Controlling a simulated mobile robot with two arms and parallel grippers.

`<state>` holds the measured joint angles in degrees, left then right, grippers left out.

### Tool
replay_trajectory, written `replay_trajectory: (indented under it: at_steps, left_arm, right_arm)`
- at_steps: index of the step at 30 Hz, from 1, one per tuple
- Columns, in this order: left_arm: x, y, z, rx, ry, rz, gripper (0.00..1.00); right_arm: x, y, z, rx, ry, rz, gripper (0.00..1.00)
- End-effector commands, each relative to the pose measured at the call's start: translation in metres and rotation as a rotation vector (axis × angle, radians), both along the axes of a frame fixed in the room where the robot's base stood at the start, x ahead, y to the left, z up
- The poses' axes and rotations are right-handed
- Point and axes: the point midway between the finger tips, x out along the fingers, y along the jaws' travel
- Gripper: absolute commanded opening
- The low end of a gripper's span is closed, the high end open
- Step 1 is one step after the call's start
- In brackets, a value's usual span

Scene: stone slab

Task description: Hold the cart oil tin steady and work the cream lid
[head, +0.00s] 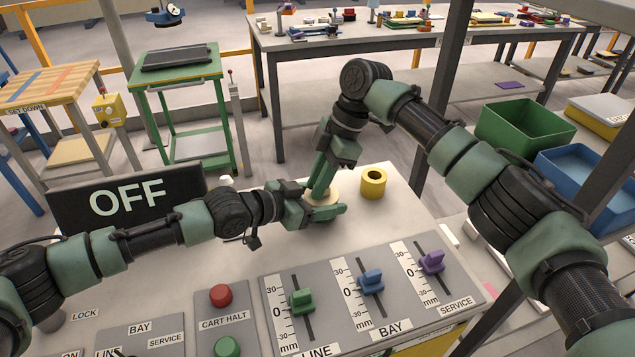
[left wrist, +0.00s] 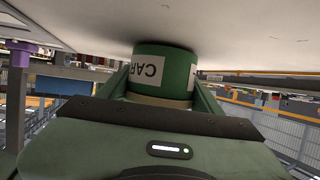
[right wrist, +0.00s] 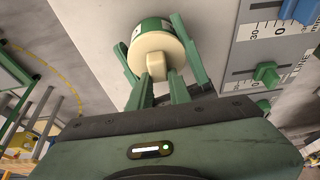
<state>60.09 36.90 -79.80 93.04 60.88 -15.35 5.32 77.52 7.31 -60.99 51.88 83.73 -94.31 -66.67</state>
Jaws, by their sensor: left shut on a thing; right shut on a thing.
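The cart oil tin is a green can with a white label, standing on the slab; it shows upside down in the left wrist view (left wrist: 181,57) and partly in the right wrist view (right wrist: 152,24). Its cream lid (right wrist: 150,45) is on top and has a small raised grip. My left gripper (head: 326,207) reaches in from the left, shut on the tin, one finger on each side. My right gripper (right wrist: 157,82) comes from above, its fingers shut on the lid's grip. In the head view the lid (head: 322,199) is partly covered by the fingers.
A yellow hollow cylinder (head: 373,182) stands close right of the tin. In front are the green (head: 301,301), blue (head: 371,281) and purple (head: 432,262) sliders and a red button (head: 220,295). An OFF sign (head: 127,196) stands at the slab's back left.

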Motion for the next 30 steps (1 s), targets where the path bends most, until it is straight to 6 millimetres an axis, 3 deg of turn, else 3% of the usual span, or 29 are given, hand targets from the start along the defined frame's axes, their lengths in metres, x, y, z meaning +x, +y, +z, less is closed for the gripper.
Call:
replay_trajectory:
  at_steps: [30]
  left_arm:
    - [-0.001,0.006,-0.012,0.016,0.018,0.009,0.00]
  right_arm:
    - [-0.002,0.004,0.033,0.012,-0.003,0.010,0.00]
